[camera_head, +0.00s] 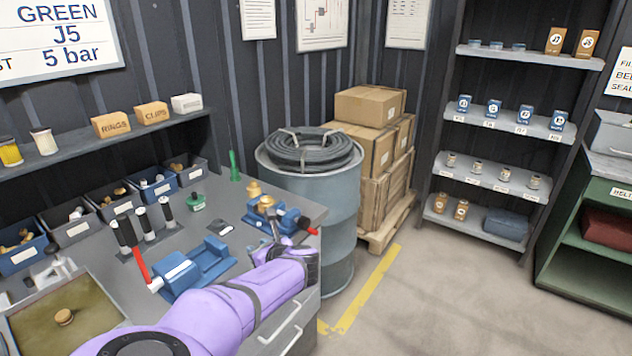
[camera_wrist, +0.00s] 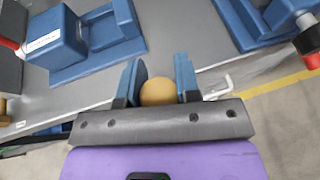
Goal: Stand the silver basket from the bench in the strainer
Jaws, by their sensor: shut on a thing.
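My gripper (camera_wrist: 158,88) is shut on a round tan thing (camera_wrist: 157,92), which sits between its two blue fingers in the wrist view. Only its rounded top shows, so I cannot tell what lies below it. In the head view my gripper (camera_head: 274,238) is over the bench's right part, and its hold is hidden there. I cannot pick out a silver basket for certain. I cannot identify the strainer for certain either. A brass fitting (camera_head: 263,200) stands at a blue vise (camera_head: 285,217) just beyond my gripper.
A blue device (camera_head: 187,272) with a red handle is left of my gripper on the bench. Black-handled tools (camera_head: 147,226) stand behind it. A tray (camera_head: 30,325) with a brass cap (camera_head: 64,317) lies at front left. A drum (camera_head: 335,210) with coiled hose stands beyond the bench.

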